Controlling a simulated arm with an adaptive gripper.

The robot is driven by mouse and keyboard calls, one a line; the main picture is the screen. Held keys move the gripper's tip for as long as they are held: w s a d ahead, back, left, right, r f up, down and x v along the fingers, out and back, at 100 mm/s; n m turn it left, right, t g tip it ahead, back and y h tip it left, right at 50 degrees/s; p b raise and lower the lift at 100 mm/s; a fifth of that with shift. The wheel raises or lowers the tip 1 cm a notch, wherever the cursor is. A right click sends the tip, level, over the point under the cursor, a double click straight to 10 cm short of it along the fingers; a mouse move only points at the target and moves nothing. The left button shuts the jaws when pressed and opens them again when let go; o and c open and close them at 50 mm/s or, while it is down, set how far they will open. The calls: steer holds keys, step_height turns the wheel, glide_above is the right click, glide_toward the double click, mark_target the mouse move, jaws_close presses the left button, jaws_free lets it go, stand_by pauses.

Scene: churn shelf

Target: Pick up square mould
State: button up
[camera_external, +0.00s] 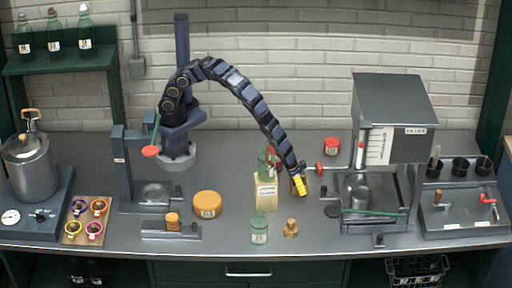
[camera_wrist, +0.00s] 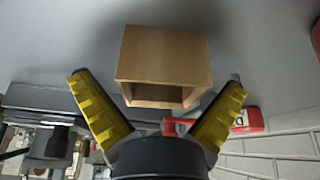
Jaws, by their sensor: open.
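The square mould (camera_wrist: 162,58) is a light wooden, open-ended square box on the grey worktop in the wrist view. It sits upper centre, just beyond and between the tips of my gripper (camera_wrist: 160,83). The yellow fingers are spread wide, with one on either side of its near end, and nothing is held. In the external view my gripper (camera_external: 300,185) points down close to the worktop, right of the cream carton with a green bottle.
A cream carton (camera_external: 265,192) stands close on the left of my gripper. A red jar (camera_external: 331,146) is behind it. A metal machine (camera_external: 390,130) rises to the right.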

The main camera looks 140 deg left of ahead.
steer(key=shift+c, duration=0.4)
steer(key=c, duration=1.1)
